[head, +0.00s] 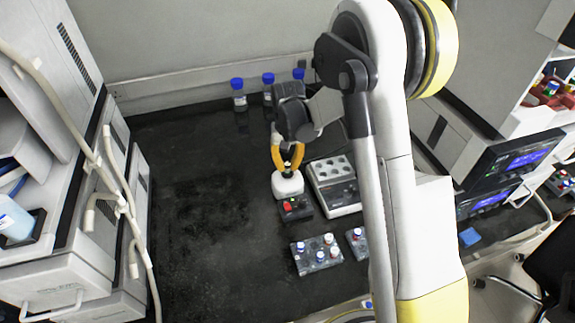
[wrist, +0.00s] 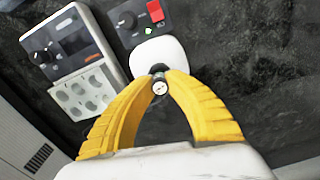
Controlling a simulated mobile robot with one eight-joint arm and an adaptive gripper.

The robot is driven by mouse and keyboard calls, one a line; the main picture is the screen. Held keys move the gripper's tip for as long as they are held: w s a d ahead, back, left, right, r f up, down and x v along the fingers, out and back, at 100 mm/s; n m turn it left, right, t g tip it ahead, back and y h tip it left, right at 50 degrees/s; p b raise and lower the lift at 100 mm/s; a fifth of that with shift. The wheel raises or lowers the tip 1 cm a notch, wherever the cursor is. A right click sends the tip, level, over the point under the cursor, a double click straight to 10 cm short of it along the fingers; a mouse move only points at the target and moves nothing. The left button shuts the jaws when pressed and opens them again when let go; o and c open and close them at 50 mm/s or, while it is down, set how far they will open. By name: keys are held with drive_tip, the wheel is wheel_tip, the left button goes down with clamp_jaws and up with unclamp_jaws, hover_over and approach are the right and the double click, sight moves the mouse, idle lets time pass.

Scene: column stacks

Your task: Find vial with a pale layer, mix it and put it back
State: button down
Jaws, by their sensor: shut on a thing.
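My gripper (head: 287,165) points down over the vortex mixer (head: 288,186), a white-topped unit with a dark front and a red switch. In the wrist view my gripper (wrist: 160,84) is shut on a small vial (wrist: 160,87), seen end-on as a pale round top. The vial is at the mixer's (wrist: 158,53) dark cup; I cannot tell whether it touches. Its contents and any pale layer are hidden. A grey rack (head: 301,266) with several capped vials, blue, white and red, stands nearer on the bench. A second rack (head: 352,233) is partly hidden by my arm.
A block heater (head: 335,185) with round wells stands just right of the mixer. Blue-capped bottles (head: 239,95) stand at the back wall. White instruments line the left side, and others with screens (head: 520,158) stand at right. The dark bench (head: 200,220) left of the mixer is clear.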

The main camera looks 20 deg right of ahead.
sight(288, 164)
drive_tip(key=shift+f, duration=0.3)
idle(0.6)
idle(1.7)
drive_tip(key=shift+r+p, duration=1.55)
drive_tip(key=shift+r, duration=1.5)
